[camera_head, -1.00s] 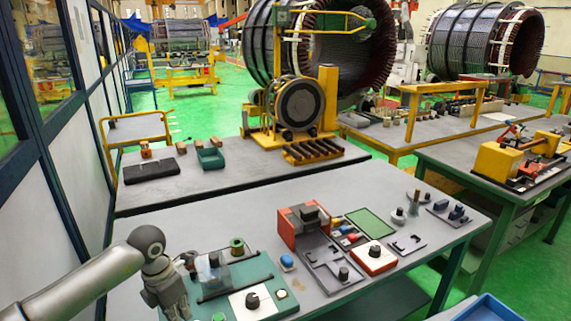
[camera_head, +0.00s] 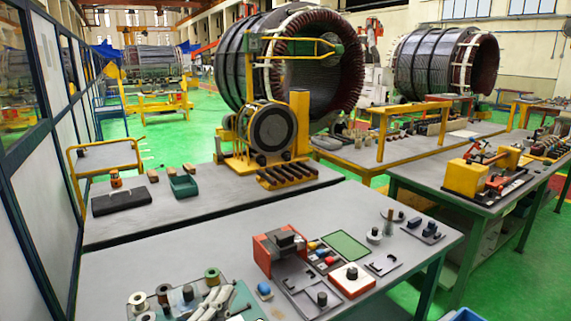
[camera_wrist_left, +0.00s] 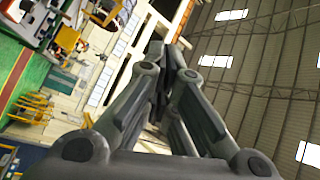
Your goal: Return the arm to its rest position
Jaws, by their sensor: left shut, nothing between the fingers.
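My left gripper (camera_head: 219,294) shows at the bottom of the head view, in front of the green-topped fixture board (camera_head: 250,301) at the table's near left. In the left wrist view its fingers (camera_wrist_left: 163,62) are drawn together with nothing between them, and they point up toward the roof. The arm behind the gripper is below the picture edge. My right gripper is not in view.
The grey table (camera_head: 370,212) carries spools (camera_head: 212,276), a red block fixture (camera_head: 279,250), a green pad (camera_head: 346,245) and small parts. A second bench (camera_head: 110,230) stands behind with a yellow winding machine (camera_head: 300,120). The left wrist view shows open space below the roof.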

